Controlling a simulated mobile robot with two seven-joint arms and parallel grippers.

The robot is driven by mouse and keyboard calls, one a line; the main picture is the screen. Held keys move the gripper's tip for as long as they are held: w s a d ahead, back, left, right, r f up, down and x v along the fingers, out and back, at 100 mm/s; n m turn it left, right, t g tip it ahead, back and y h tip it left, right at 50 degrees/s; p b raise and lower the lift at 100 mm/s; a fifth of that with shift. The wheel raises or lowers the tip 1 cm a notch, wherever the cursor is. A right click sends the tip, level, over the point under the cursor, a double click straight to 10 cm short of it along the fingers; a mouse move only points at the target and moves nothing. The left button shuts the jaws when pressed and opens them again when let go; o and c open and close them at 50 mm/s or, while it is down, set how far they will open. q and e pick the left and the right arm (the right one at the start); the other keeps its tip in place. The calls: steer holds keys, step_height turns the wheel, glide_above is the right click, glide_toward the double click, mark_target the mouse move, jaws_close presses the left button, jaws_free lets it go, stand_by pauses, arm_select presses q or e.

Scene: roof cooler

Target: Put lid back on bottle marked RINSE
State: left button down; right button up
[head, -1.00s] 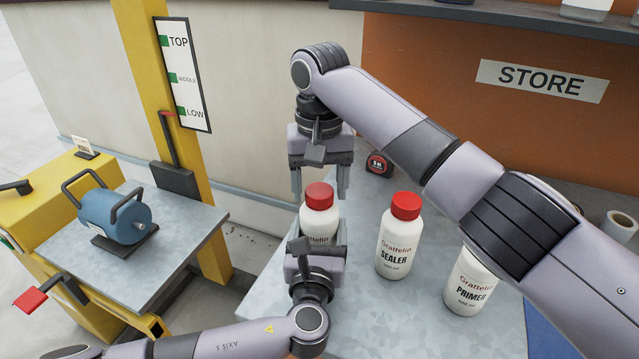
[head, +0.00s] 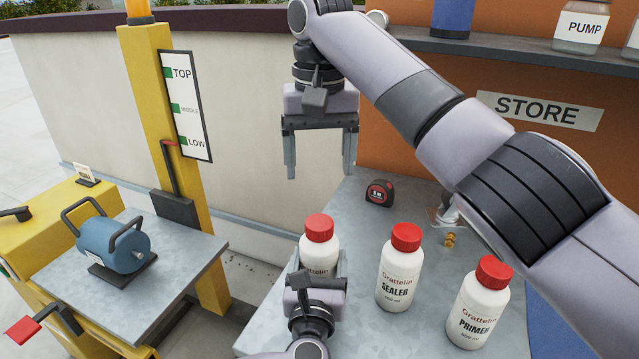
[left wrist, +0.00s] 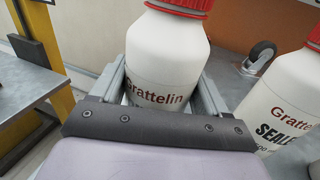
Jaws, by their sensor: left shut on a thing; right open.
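A white bottle (head: 318,262) with a red lid (head: 319,228) on it stands upright on the grey metal bench. Its brand name shows, but the lower label is hidden by my gripper, so I cannot read RINSE. My left gripper (head: 319,270) is shut around its body; the bottle also shows between the fingers in the left wrist view (left wrist: 165,60). My right gripper (head: 320,165) is open and empty, above and behind the bottle, clear of the lid. The SEALER bottle (head: 393,278) and the PRIMER bottle (head: 477,312) stand to the right, both with red lids.
A tape measure (head: 379,192) and small brass pieces (head: 449,240) lie behind the bottles on the bench (head: 345,205). A castor (head: 447,212) is at the back. At left, a lift table (head: 175,262) holds a blue motor (head: 112,242). A STORE shelf (head: 500,52) is above.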

mark_target(318, 275)
stand_by(0.3)
arm_select(q)
jaws_free()
steer(key=shift+s+a, duration=0.15)
steer(key=shift+s, duration=1.65)
steer(key=shift+s+a, duration=0.15)
steer(key=shift+s, duration=1.6)
